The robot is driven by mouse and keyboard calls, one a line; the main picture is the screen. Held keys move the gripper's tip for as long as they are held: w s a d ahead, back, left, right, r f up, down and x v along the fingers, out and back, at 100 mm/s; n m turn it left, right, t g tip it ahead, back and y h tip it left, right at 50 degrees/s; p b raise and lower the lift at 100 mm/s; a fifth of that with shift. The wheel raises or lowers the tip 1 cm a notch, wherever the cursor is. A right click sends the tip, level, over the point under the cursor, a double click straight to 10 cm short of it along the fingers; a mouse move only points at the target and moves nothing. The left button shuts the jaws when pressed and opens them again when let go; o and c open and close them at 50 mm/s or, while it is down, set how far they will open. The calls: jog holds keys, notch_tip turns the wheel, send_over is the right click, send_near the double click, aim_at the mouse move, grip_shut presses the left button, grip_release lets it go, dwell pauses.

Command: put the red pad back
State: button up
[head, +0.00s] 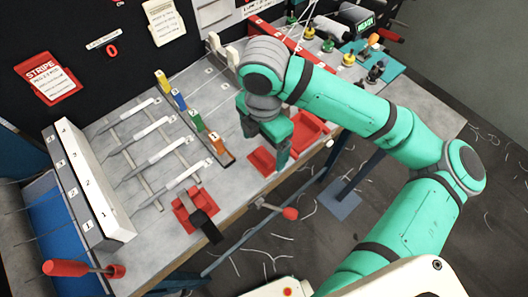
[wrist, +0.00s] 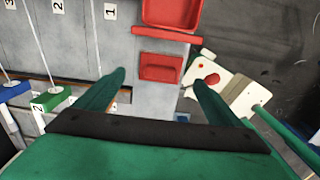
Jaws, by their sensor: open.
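A flat red piece, which looks like the red pad (head: 262,160), lies on the grey table near its front edge, below my gripper. In the wrist view the red pad (wrist: 160,67) shows between my fingers, square, with a raised or sunken inner outline; I cannot tell which. My gripper (head: 266,142) is open and empty, pointing down over this spot; its fingers also show in the wrist view (wrist: 160,78). A red tray (head: 312,122) stands right beside the pad, and in the wrist view the tray (wrist: 172,12) is above it. My gripper hides part of the tray in the head view.
A red base with a black part (head: 203,214) sits at the front edge, left of the pad. Numbered coloured blocks (head: 196,120) stand in a row behind. A red-knobbed lever (head: 290,213) sticks out from the front edge. White shuttles (head: 168,145) lie at left.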

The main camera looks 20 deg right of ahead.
aim_at(264, 155)
notch_tip(264, 155, up, 6)
jog(key=shift+f, duration=0.1)
dwell(0.7)
